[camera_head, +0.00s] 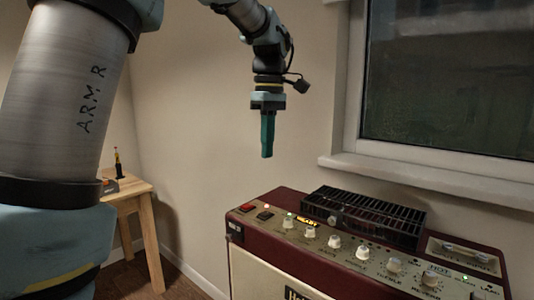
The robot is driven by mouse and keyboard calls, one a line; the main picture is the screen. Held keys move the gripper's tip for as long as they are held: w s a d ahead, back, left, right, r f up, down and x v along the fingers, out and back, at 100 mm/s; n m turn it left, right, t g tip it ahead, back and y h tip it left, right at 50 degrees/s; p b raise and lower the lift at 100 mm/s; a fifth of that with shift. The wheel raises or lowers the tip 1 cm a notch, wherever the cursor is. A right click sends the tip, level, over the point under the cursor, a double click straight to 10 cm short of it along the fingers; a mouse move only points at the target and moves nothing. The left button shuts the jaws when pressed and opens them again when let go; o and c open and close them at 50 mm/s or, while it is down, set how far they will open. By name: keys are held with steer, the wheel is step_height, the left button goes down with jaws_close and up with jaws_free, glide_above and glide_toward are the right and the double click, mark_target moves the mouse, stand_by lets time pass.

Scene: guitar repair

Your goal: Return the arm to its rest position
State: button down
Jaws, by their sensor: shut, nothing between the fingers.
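My gripper (267,153) hangs from my arm in the upper middle of the head view, pointing straight down. Its teal fingers are shut together with nothing between them. It is in the air in front of the bare wall, above the left part of the amplifier and clear of it. My arm's large grey link fills the left side of the view. The upper part of the arm runs out of the top of the picture.
A dark red amplifier (262,243) with white knobs and a black grille (365,214) on top stands at lower right. A window sill (420,179) is behind it. A wooden stool (149,225) with small items on it stands at left.

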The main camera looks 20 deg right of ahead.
steer(key=shift+f, duration=0.1)
steer(key=w+a+f+m, duration=0.1)
steer(key=a+f+m, duration=0.1)
steer(key=a+f, duration=0.55)
steer(key=w+a+f+m, duration=0.1)
steer(key=a+f, duration=0.3)
steer(key=a, duration=0.6)
steer(key=s+a+f+m+t, duration=0.1)
steer(key=s+a+f+m, duration=0.1)
steer(key=s+a+f, duration=0.2)
steer(key=s+a+f+m, duration=0.2)
steer(key=s+a+f, duration=0.2)
steer(key=a, duration=0.4)
steer(key=shift+f+t+h, duration=0.4)
steer(key=shift+f, duration=0.2)
steer(key=shift+a, duration=0.1)
